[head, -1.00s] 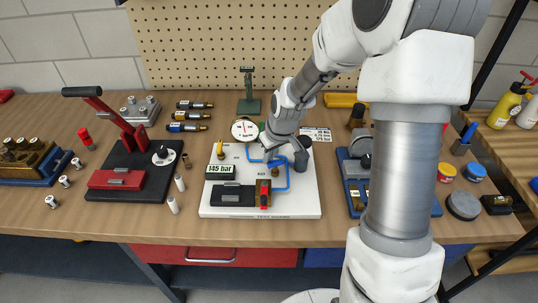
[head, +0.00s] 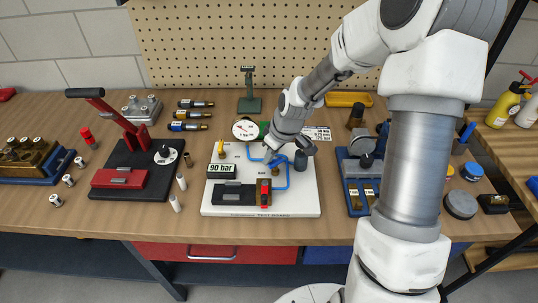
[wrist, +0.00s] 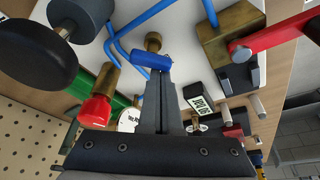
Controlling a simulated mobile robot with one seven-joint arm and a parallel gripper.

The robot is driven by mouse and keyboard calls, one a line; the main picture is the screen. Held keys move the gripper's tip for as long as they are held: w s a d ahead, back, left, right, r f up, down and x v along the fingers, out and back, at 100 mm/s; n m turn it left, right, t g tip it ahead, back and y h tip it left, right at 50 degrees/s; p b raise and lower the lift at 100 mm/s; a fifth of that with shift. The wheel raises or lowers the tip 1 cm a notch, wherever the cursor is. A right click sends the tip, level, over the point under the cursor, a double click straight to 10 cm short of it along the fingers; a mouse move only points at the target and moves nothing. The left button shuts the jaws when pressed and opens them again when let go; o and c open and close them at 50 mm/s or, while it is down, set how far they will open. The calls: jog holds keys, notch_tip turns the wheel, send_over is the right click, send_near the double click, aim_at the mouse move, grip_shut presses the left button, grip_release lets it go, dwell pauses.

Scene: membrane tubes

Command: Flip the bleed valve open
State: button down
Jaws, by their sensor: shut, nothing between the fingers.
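A white test board (head: 225,205) lies on the bench, with blue pipes running over it. In the wrist view, a small brass fitting with a blue lever (wrist: 151,60), which looks like the bleed valve, is just beyond my gripper's tips. My gripper (wrist: 157,78) is shut and empty, its tips at or very near the blue lever; I cannot tell whether they touch. The board's display (head: 221,171) reads 90 bar.
A red lever on a brass block (wrist: 225,35) is on the board. A red knob (wrist: 95,110) and a dark round knob (wrist: 50,50) stand near my fingers. A dial gauge (head: 245,130) is behind.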

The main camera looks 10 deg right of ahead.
jog(key=shift+s+n+g+y+p, duration=0.2)
jog(key=shift+n+p, duration=0.35)
jog(key=shift+n, duration=0.25)
jog(key=shift+s+n+g+y+p, duration=0.1)
jog(key=shift+n+g+y+p, duration=0.1)
jog(key=shift+n+p, duration=0.5)
jog(key=shift+s+n+g+p, duration=0.2)
jog(key=shift+n+p, duration=0.25)
jog(key=shift+n, duration=0.45)
jog(key=shift+s+n+g+p, duration=0.1)
jog(key=shift+n+g+p, duration=0.25)
jog(key=shift+n, duration=0.55)
jog(key=shift+w+d, duration=0.1)
jog(key=shift+d, duration=0.05)
jog(key=shift+w+d+p, duration=0.3)
jog(key=shift+w+d, duration=0.05)
jog(key=shift+d, duration=0.4)
jog(key=a, duration=0.2)
jog(key=w+a+b, duration=0.1)
jog(key=a, duration=0.1)
jog(key=v, duration=1)
jog(key=shift+a+p, duration=0.25)
jog(key=shift+p, duration=0.1)
